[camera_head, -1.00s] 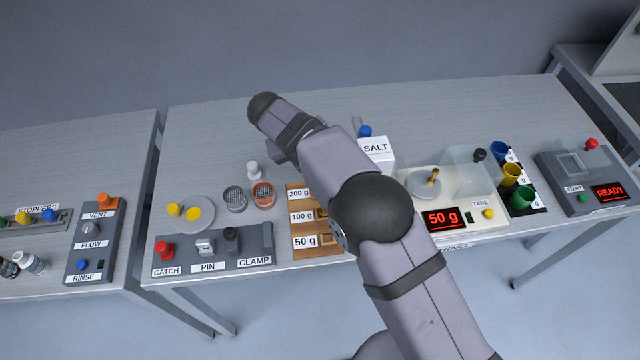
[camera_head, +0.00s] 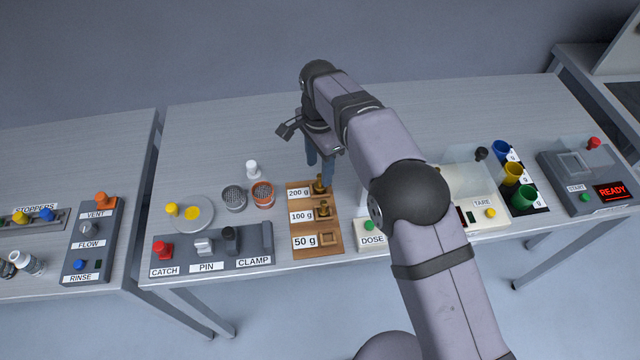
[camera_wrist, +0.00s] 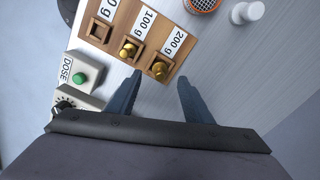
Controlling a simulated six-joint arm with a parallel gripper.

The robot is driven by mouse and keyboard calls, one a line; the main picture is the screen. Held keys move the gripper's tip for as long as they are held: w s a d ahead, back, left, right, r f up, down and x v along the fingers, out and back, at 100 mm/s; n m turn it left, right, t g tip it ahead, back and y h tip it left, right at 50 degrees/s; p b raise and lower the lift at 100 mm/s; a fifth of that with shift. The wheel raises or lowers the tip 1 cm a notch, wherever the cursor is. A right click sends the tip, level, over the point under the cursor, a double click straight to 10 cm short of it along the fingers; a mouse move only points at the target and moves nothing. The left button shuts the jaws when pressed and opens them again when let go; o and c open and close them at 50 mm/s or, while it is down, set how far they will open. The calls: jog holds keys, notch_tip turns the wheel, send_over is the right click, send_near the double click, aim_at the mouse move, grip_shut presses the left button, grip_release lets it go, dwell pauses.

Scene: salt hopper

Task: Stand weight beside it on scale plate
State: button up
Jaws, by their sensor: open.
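The wooden weight block (camera_head: 333,248) holds a brass 200 g weight (camera_head: 319,184) and a brass 100 g weight (camera_head: 323,209), both upright. Its 50 g slot (camera_head: 328,240) is empty. My gripper (camera_head: 319,172) is open and empty, pointing down just behind the 200 g end of the block. In the wrist view, the fingertips (camera_wrist: 158,80) are spread, with the 200 g weight (camera_wrist: 160,68) just beyond the gap between them. The scale (camera_head: 452,184) is mostly behind my arm; its plate, the brass weight standing there earlier and most of the display are hidden.
Left of the block stand two round sieves (camera_head: 263,194), a white knobbed piece (camera_head: 253,170) and the CATCH/PIN/CLAMP panel (camera_head: 215,262). The DOSE box (camera_head: 370,240) is just right of it. Coloured cups (camera_head: 511,174) stand right of the scale. The table behind the block is fairly clear.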

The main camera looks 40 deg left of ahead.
aim_at(320, 175)
jog(key=shift+f+p, duration=1.45)
jog(key=shift+f, duration=1.45)
jog(key=shift+c, duration=0.3)
jog(key=shift+w, duration=0.1)
grip_shut()
jog(key=shift+r, duration=0.1)
notch_tip(320, 175, up, 10)
jog(key=b, duration=0.3)
jog(key=shift+d, duration=0.15)
